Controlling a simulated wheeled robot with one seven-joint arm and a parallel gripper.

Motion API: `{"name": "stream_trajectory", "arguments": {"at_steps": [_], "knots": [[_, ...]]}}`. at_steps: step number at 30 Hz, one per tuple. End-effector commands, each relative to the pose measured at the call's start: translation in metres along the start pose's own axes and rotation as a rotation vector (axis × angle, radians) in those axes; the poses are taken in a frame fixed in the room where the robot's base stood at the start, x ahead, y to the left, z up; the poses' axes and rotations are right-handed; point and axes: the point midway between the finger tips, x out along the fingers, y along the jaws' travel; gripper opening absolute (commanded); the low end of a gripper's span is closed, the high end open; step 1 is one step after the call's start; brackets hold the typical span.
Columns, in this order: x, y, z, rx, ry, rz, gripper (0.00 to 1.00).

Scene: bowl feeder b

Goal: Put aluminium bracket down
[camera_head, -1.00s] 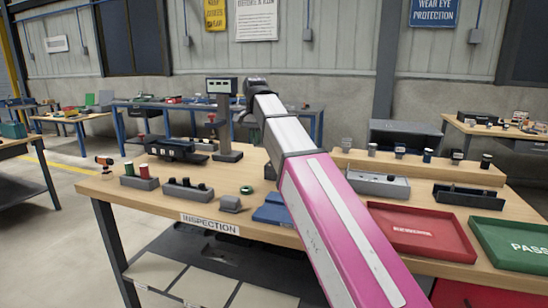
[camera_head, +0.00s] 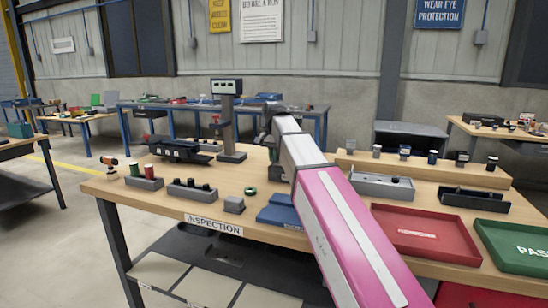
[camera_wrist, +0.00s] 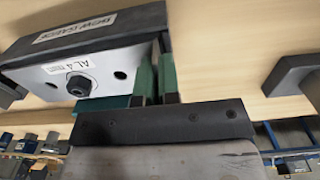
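The aluminium bracket (camera_wrist: 104,72) is a light grey plate with holes and an "AL" label, in the wrist view. It lies against a black gauge block (camera_wrist: 128,22) with a white label, and a dark round pin or bolt shows at one hole. My gripper (camera_wrist: 157,75) has two green fingers at the plate's right side, close together with a thin grey edge between them. They look shut on the bracket's edge. The bracket's underside is hidden. In the head view my arm hides my gripper and the bracket.
The inspection table (camera_head: 130,192) holds a grey block (camera_head: 234,204), a blue item (camera_head: 280,216), a grey tray (camera_head: 385,186), a red tray (camera_head: 425,250) and a green tray (camera_head: 525,265). A post-mounted instrument (camera_head: 228,120) stands behind. A dark part (camera_wrist: 293,72) is right of my fingers.

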Motion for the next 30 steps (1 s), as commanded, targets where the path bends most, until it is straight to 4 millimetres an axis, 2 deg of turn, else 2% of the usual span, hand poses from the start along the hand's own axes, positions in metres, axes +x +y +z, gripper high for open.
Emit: {"name": "stream_trajectory", "arguments": {"at_steps": [20, 23, 24, 30], "knots": [[0.012, 0.000, 0.000, 0.000, 0.000, 0.000, 0.00], [0.012, 0.000, 0.000, 0.000, -0.001, 0.000, 0.27], [0.012, 0.000, 0.000, 0.000, -0.001, -0.001, 0.29], [0.013, -0.002, 0.000, -0.002, -0.001, -0.005, 0.29]]}}
